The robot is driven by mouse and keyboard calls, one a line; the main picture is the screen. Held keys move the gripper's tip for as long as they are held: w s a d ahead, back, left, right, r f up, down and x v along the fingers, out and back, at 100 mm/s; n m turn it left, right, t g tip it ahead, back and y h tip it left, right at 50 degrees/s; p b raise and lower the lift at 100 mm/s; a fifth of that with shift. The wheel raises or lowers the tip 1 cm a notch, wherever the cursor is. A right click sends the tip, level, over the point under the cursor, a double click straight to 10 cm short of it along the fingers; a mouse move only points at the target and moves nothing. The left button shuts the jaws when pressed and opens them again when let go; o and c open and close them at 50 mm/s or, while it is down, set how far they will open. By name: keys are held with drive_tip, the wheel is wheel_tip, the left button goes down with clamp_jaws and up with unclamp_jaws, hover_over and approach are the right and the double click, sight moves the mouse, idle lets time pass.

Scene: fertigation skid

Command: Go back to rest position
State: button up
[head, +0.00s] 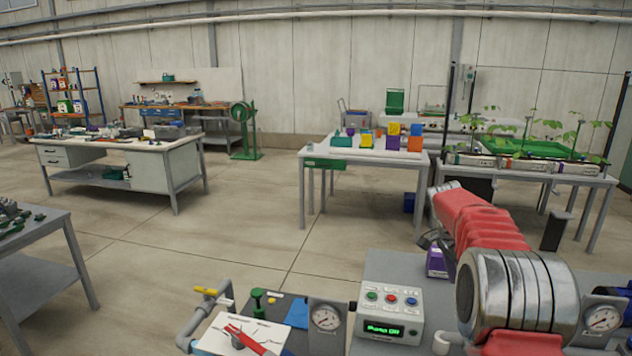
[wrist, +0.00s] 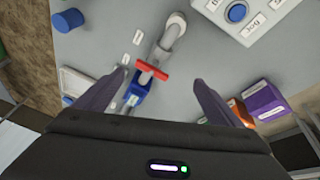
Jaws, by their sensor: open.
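My gripper (wrist: 158,80) shows in the wrist view with its two dark fingers spread apart and nothing held between them. Below the fingers, a valve with a red handle (wrist: 152,69) and a blue body (wrist: 137,86) sits on a grey pipe (wrist: 172,35) over the skid top. Whether the fingers touch the valve cannot be told. In the head view my red and silver arm reaches over the right of the skid, and my gripper cannot be made out there.
The skid holds a control box (head: 392,300) reading "Pump Off", a pressure gauge (head: 325,317), a second gauge (head: 602,319) and a yellow-handled valve (head: 206,290). Orange and purple boxes (wrist: 262,102) stand right of my gripper. Open floor (head: 250,215) lies beyond.

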drive_tip(key=s+a+r+n+t+y, duration=0.1)
drive_tip(key=s+a+r+n+t, duration=0.1)
drive_tip(key=s+a+n, duration=0.3)
drive_tip(key=s+a+r+n+t+y, duration=0.1)
drive_tip(key=s+a+n, duration=0.5)
drive_tip(key=s, duration=1.3)
drive_tip(key=s+a+r+n+t+y, duration=0.1)
drive_tip(key=s+a+r+n+t, duration=0.2)
drive_tip(key=s+a, duration=0.9)
drive_tip(key=r+n, duration=0.1)
drive_tip(key=n, duration=0.1)
drive_tip(key=shift+a+n+t+y, duration=0.3)
drive_tip(key=shift+a+y, duration=0.05)
drive_tip(key=shift+y, duration=0.05)
